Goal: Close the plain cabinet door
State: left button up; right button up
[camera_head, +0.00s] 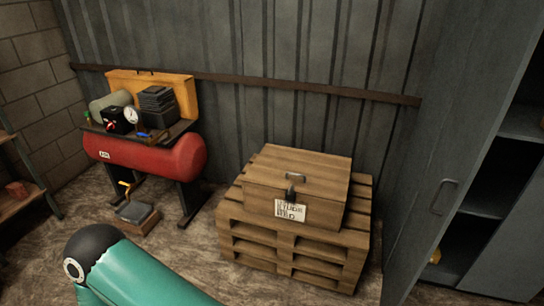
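The plain grey cabinet door (462,110) stands open at the right and swings out from the cabinet. Its small handle (444,197) is on the face turned toward the room. Right of the door, the cabinet's dark inside shows shelves (490,192), and a small yellow thing (436,256) lies low at the door's edge. A teal link of my own arm with a black joint shows at the bottom left, well apart from the door. Neither of my grippers is in view.
A wooden crate (262,190) with a label sits on stacked pallets (325,245) left of the door. A red air compressor (150,155) stands at the back left beside a wooden shelf (18,195). Bare floor shows in front of the pallets.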

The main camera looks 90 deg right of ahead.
aim_at(508, 33)
jog(key=u, duration=0.4)
jog(key=i, duration=0.2)
jog(key=z, duration=2.7)
jog(key=i, duration=0.2)
jog(key=z, duration=1.65)
jog(key=k, duration=0.5)
jog(key=z, duration=0.45)
jog(key=i, duration=1.55)
jog(key=u, duration=0.45)
